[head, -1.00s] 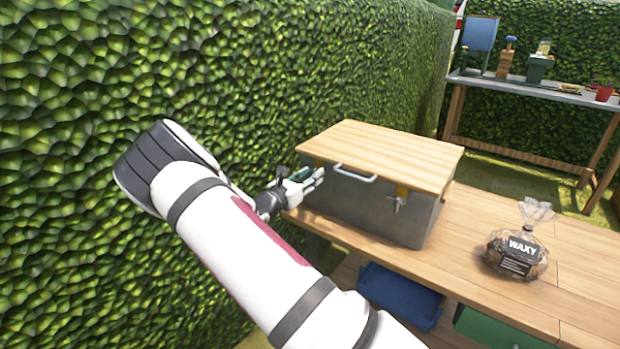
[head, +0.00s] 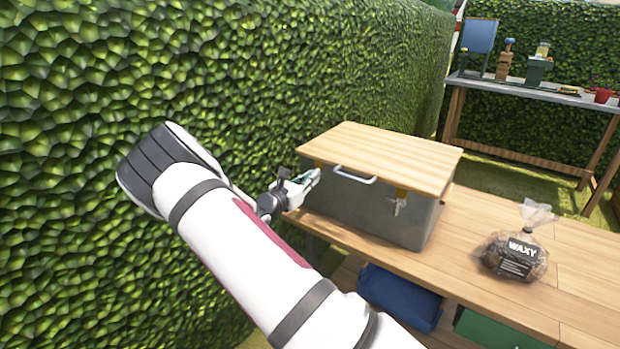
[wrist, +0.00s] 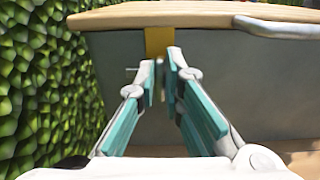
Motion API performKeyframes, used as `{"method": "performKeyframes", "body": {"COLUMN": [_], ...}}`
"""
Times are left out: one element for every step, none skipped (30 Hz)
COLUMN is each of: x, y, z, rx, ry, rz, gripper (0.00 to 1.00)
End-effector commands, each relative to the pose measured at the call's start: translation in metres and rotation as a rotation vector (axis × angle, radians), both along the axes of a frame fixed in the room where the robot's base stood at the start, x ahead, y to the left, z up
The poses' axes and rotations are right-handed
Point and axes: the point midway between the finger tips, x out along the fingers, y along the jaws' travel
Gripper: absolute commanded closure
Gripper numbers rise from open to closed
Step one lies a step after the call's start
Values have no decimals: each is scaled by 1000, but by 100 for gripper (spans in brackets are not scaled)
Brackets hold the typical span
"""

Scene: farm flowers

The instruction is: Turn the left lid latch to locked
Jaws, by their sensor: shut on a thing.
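A grey metal box (head: 365,208) with a wooden lid (head: 380,157) stands on the wooden bench. The left latch sits at the box front; its yellow tab (wrist: 159,41) shows just under the lid in the wrist view. My gripper (head: 314,177) is at the left part of the box front. In the wrist view its teal-padded fingers (wrist: 164,68) are drawn together below the yellow tab, shut on the left latch. The fingers hide most of that latch, and its angle is not clear. The right latch (head: 398,206) hangs on the box front, apart from my gripper.
A metal handle (head: 356,175) is on the box front between the latches. A bag marked WAXY (head: 514,256) lies on the bench (head: 465,230) to the right. A hedge (head: 90,80) rises close on the left. A blue bin (head: 398,297) is below the bench.

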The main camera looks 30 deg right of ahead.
Motion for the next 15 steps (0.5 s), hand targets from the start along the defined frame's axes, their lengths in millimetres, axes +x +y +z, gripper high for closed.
{"method": "performKeyframes", "body": {"x": [1, 0, 0, 0, 0, -1, -1, -1, -2, -2, -2, -3, -3, -3, -4], "y": [-2, -2, -2, -2, -2, -2, -3, -3, -3, -3, -3, -3, -4, -4, -4], "z": [2, 2, 2, 2, 2, 2, 2, 2, 2, 2, 2, 2, 2, 1, 1], "rx": [3, 6, 11, 16, 22, 30, 36, 44, 54, 63, 72, 84, 93, 103, 116], "ry": [-13, -22, -37, -50, -66, -88, -106, -126, -155, -178, -203, -236, -262, -288, -324], "rz": [0, 0, 0, 0, 0, 0, 0, 0, 0, 0, 0, 0, 0, 0, 0], "gripper": [100, 100, 100, 100, 100, 100, 100, 100, 100, 100, 100, 100, 100, 100, 100]}}
